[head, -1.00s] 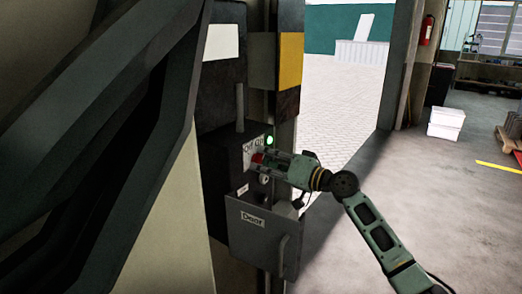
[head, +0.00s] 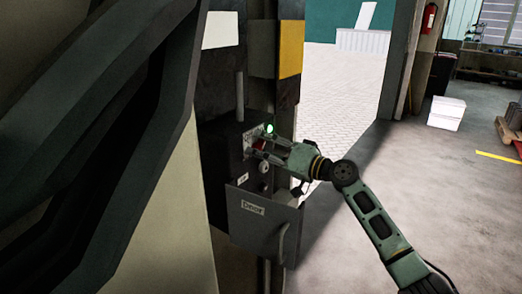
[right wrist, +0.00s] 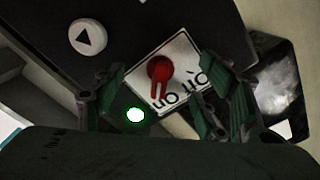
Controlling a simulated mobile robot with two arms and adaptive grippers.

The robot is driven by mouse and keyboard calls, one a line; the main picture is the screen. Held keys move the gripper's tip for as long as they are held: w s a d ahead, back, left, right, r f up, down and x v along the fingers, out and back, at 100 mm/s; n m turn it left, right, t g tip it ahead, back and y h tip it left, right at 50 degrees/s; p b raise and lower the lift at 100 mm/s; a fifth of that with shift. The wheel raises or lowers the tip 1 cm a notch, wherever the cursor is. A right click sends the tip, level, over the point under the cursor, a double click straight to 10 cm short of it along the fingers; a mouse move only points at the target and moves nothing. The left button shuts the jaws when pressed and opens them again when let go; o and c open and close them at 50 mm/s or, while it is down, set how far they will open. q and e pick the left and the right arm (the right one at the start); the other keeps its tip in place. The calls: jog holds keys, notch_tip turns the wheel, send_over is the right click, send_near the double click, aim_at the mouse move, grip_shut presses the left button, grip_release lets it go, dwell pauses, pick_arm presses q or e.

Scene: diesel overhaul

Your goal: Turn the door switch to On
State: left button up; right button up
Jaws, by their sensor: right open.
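The door switch (right wrist: 159,70) is a red rotary knob on a white plate (right wrist: 181,55) marked "On" and "Off". In the right wrist view its slotted end points down the picture, towards the "On" lettering. The switch sits on a dark control box (head: 226,160), where it is partly hidden by my gripper in the head view. A green lamp (head: 269,129) beside it is lit; it also shows in the right wrist view (right wrist: 135,115). My right gripper (head: 262,147) is open, its fingers spread on both sides of the knob and apart from it. My left gripper is not in view.
A white round button with a black arrow (right wrist: 87,38) is on the same box. A dark frame (head: 100,120) fills the left. The floor (head: 335,235) at right is open, with white boxes (head: 446,113) farther back.

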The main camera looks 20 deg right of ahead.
dwell(0.4)
jog(key=shift+s+d, duration=0.2)
jog(key=shift+s, duration=0.1)
jog(key=b+v, duration=0.2)
jog(key=v, duration=0.4)
jog(key=shift+b, duration=0.35)
jog(key=shift+s, duration=0.1)
